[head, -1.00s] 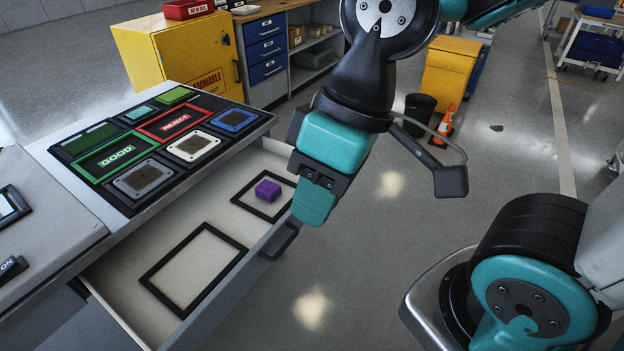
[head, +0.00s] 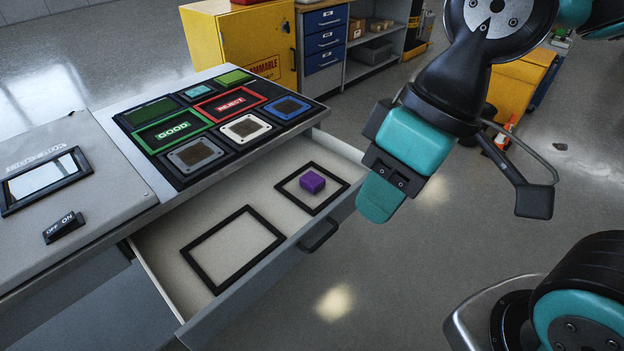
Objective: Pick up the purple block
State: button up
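The purple block (head: 312,181) lies in the open drawer (head: 190,285), inside the smaller black frame (head: 338,194) at the drawer's far right end. My gripper (head: 381,198) hangs to the right of the block, beyond the drawer's front edge in the picture, and does not touch it. Its teal finger end points down. I see it from one side only, so the gap between the fingers is hidden. No object shows in it.
A larger empty black frame (head: 211,267) lies in the drawer's nearer part. The drawer handle (head: 320,235) sticks out in front. Above is the worktop with GOOD (head: 172,131) and REJECT (head: 230,104) panels. A yellow cabinet (head: 232,45) stands behind.

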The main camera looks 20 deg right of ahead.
aim_at(313, 182)
jog(key=u, duration=0.5)
jog(key=k, duration=0.55)
jog(key=u, duration=0.2)
jog(key=i, duration=1)
jog(key=z, duration=0.7)
jog(key=i, duration=0.35)
jog(key=z, duration=0.2)
